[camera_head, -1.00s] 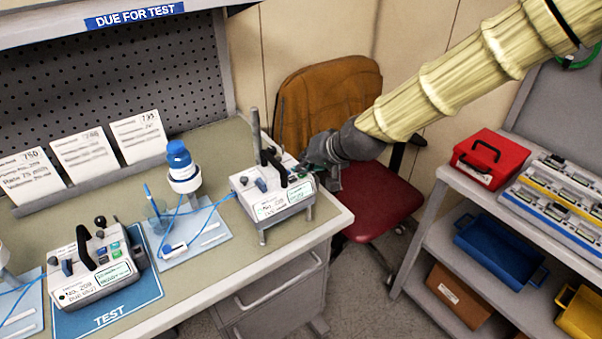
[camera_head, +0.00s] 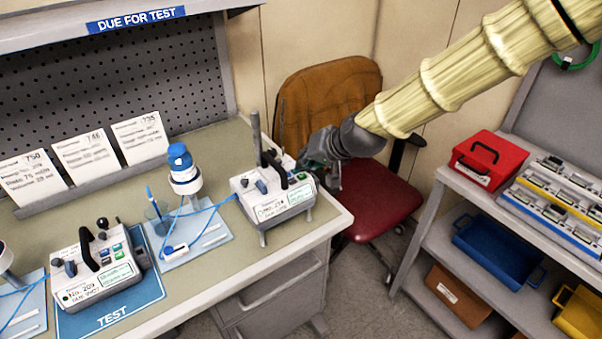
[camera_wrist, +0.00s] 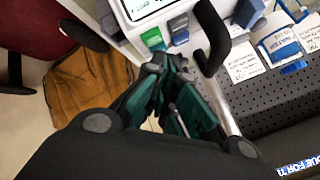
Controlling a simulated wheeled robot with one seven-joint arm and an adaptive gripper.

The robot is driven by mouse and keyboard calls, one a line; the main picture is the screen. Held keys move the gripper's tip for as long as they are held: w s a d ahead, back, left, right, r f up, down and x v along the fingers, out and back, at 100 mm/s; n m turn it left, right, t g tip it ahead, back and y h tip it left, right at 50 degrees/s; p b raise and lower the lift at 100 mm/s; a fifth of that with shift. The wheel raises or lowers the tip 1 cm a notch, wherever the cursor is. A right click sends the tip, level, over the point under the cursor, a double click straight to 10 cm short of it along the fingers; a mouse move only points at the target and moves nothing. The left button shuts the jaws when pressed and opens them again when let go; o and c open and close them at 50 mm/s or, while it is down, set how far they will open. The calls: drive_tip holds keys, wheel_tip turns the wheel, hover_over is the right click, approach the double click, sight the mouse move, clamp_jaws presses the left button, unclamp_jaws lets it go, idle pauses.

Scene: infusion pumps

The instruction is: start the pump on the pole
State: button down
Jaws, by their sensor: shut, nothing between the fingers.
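The pump on the pole (camera_head: 272,208) is a white box with a black handle, a label and a lit screen. It stands at the right end of the bench, with its grey pole (camera_head: 256,140) rising behind. My gripper (camera_head: 318,172) is at its right rear side, shut and empty, and partly hides that end. In the wrist view the shut green fingers (camera_wrist: 180,105) are just short of the pump. There a green button (camera_wrist: 153,38) and a blue button (camera_wrist: 180,28) show next to the black handle (camera_wrist: 211,40). I cannot tell whether the fingers touch anything.
A second pump (camera_head: 95,270) sits on the blue TEST mat (camera_head: 150,292) at the left. A blue-capped bottle (camera_head: 181,165) with tubing stands between the pumps. Cards lean on the pegboard. A chair (camera_head: 375,205) is behind my gripper, and a shelf cart (camera_head: 430,235) is at the right.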

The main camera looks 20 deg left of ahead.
sight(304, 174)
drive_tip(key=shift+r+p, duration=1.75)
drive_tip(key=shift+r, duration=0.75)
drive_tip(key=shift+a, duration=0.1)
